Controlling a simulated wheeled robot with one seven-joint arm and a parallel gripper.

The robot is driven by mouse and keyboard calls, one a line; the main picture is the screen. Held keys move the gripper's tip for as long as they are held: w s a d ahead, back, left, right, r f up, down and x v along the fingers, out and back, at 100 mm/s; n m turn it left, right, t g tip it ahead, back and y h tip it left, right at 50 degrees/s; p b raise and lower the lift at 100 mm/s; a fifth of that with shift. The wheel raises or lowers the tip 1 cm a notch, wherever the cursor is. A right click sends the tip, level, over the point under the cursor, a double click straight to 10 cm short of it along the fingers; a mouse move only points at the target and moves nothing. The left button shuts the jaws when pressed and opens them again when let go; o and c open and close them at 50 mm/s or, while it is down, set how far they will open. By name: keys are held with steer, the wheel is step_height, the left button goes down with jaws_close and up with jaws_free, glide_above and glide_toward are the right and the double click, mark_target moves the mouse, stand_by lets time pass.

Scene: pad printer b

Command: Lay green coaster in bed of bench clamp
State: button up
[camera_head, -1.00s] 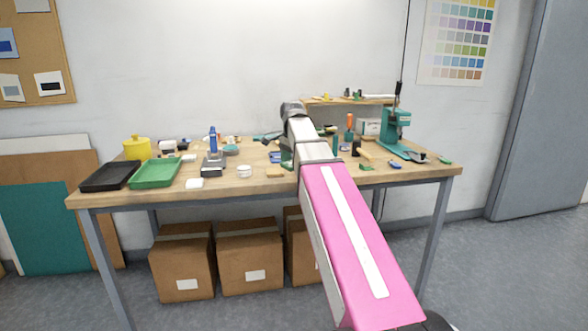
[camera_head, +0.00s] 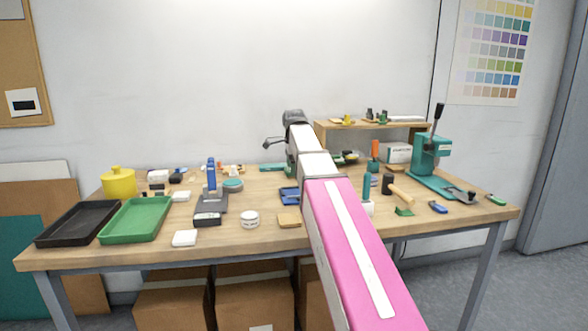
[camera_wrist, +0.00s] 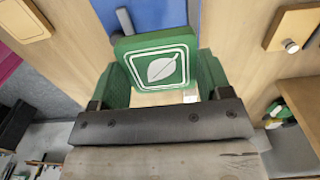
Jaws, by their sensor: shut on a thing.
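The green coaster (camera_wrist: 158,62), a rounded square with a white leaf and frame lines, is held between the green fingers of my gripper (camera_wrist: 163,88) in the wrist view. Its printed face is towards the wrist camera. Behind it lies a blue piece with a grey bar (camera_wrist: 152,14), probably the bench clamp; the coaster hides part of it. In the head view a blue item (camera_head: 289,196), perhaps the same clamp, lies on the table just left of my arm. The coaster appears raised above the surface, apart from the blue piece. My arm mostly hides my gripper there.
Around the blue item are a wooden square (camera_head: 289,220), a white jar (camera_head: 250,219) and a grey device with a blue upright (camera_head: 210,203). Green (camera_head: 136,220) and black (camera_head: 77,224) trays stand left. A mallet (camera_head: 400,194) and teal press (camera_head: 432,172) stand right.

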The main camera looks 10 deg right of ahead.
mark_target(294, 192)
steer(key=shift+w, duration=0.15)
steer(key=shift+f, duration=0.1)
steer(key=shift+f, duration=3)
steer(key=shift+f, duration=0.65)
steer(key=o, duration=0.6)
steer(key=shift+r, duration=0.1)
